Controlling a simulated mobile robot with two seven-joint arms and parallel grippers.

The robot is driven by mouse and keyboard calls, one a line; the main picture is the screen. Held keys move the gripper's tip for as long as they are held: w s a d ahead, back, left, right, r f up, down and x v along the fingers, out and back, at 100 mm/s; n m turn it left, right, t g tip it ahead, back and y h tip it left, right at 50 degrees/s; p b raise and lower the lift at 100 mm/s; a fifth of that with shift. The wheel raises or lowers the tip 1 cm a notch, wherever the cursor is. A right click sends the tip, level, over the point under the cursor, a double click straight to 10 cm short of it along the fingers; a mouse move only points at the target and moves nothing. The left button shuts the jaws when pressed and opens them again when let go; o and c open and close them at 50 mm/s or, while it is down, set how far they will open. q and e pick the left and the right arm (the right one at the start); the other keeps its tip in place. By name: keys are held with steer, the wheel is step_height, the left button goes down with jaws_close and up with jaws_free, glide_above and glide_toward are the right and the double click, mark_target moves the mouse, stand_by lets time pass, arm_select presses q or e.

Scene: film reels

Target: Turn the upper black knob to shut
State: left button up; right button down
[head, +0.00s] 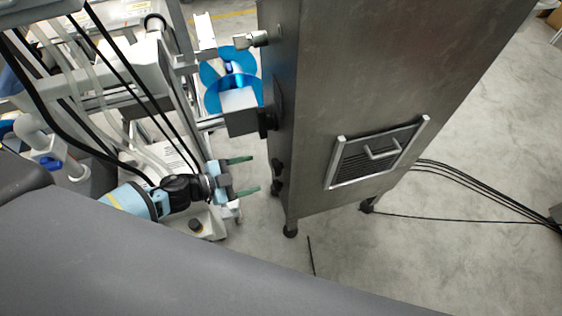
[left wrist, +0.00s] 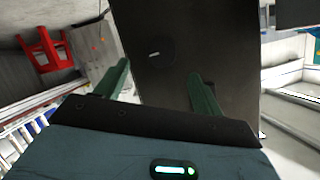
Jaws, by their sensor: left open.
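The upper black knob (head: 277,166) sticks out from the left side of a tall metal cabinet (head: 375,95), low down in the head view. Another black knob (head: 277,187) sits just below it. My left gripper (head: 254,174) is open and empty, its two green fingers pointing right at the knobs, with a small gap between. In the left wrist view the open fingers (left wrist: 157,68) straddle a dark panel (left wrist: 188,40). A dark round shape with a short pale mark (left wrist: 154,55) lies on that panel; I cannot tell if it is the knob. My right gripper is not in view.
A white frame with hoses (head: 95,85) stands at the left. Black cables (head: 480,187) run over the floor at the right. A red stool (left wrist: 45,50) shows in the wrist view.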

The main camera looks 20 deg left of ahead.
mark_target(273, 168)
arm_select(q)
steer(key=shift+w+r, duration=0.1)
steer(key=shift+w, duration=0.05)
steer(key=shift+b+x, duration=0.7)
steer(key=shift+x, duration=3.2)
steer(key=c, duration=1)
